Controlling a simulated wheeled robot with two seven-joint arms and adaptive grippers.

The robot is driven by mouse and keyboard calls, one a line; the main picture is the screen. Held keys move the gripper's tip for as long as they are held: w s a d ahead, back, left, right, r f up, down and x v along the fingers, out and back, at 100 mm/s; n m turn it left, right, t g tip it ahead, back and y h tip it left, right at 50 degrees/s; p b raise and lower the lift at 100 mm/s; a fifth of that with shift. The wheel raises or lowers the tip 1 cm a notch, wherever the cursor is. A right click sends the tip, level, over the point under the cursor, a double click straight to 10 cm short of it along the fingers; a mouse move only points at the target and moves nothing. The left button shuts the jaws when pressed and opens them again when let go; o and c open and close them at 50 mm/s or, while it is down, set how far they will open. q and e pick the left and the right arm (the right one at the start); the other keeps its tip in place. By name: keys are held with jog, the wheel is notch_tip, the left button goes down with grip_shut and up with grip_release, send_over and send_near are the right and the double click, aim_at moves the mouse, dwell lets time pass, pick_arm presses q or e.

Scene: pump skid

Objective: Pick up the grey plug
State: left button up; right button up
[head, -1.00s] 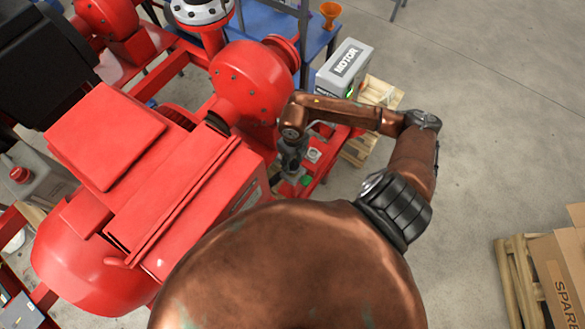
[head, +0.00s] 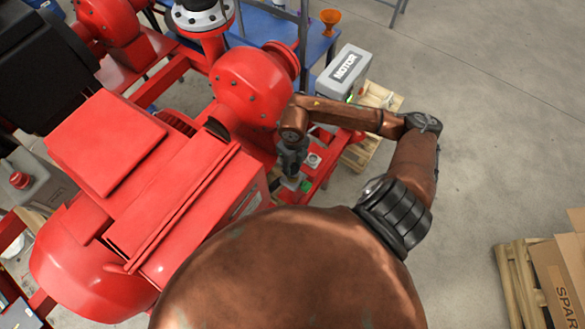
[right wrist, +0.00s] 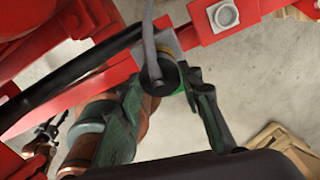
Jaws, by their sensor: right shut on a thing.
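My right gripper (head: 291,180) is beside the red pump, above the red skid frame, at the end of my copper arm. In the right wrist view its green fingers (right wrist: 165,88) are closed around a small round dark-grey piece with a yellowish ring (right wrist: 160,74), which looks like the grey plug. A grey strip or cable (right wrist: 149,35) runs up from this piece. The fingers cover part of it, and I cannot tell whether it is clear of the frame behind it. In the head view the plug is too small and hidden to make out. My left gripper is not clearly seen.
The red pump housing (head: 247,95) is close to the left of my right gripper. A grey box marked MOTOR (head: 344,67) stands beyond, near a wooden pallet (head: 363,150). A black hose (right wrist: 65,75) crosses beside the fingers.

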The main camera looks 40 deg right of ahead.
jog(key=s+r, duration=1.1)
jog(key=s, duration=0.3)
jog(key=shift+r+b, duration=0.2)
jog(key=shift+b, duration=0.15)
